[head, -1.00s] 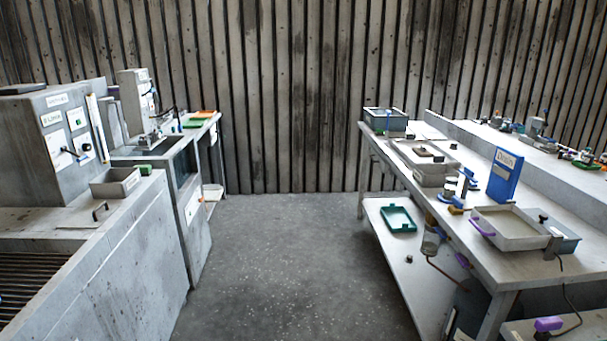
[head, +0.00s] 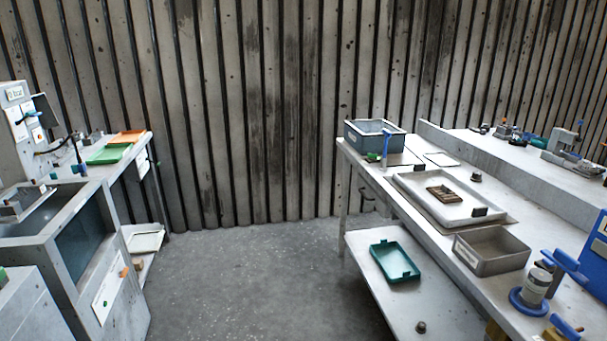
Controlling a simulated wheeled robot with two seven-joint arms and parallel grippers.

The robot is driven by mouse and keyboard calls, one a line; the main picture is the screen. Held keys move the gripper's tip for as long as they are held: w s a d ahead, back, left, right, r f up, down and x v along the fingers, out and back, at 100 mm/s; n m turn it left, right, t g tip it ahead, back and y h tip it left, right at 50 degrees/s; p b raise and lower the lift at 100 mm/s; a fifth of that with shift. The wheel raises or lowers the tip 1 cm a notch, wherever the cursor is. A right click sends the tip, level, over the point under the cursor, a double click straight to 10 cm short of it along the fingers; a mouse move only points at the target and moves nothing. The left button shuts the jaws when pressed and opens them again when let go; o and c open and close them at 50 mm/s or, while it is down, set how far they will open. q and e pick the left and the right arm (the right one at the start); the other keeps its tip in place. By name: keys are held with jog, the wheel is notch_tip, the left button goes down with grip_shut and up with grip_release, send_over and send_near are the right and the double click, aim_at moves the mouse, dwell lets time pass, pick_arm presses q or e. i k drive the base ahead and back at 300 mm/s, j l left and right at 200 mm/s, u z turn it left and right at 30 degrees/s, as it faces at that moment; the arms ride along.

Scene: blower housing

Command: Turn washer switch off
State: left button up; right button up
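No switch that I can identify as the washer switch shows in the head view. At the left edge, a grey upright machine (head: 22,150) carries white label plates and a small red-orange part (head: 38,134), too small to make out. In front of it is an open grey tank (head: 88,245) with a darker side panel and an orange part (head: 124,272) on its white front plate. I cannot tell whether this is the washer. Neither of my grippers is in view.
The concrete floor (head: 240,275) is clear between the left machines and the right workbench (head: 385,185).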

aim_at(372, 157)
jog(key=i+j+z, duration=0.2)
jog(key=i+z, duration=0.15)
jog(key=i, duration=0.15)
jog(key=i+j+z, duration=0.45)
jog(key=i+z, duration=0.2)
jog(key=i, duration=0.2)
jog(key=i+j+z, duration=0.15)
jog(key=i+z, duration=0.2)
jog(key=i, duration=0.1)
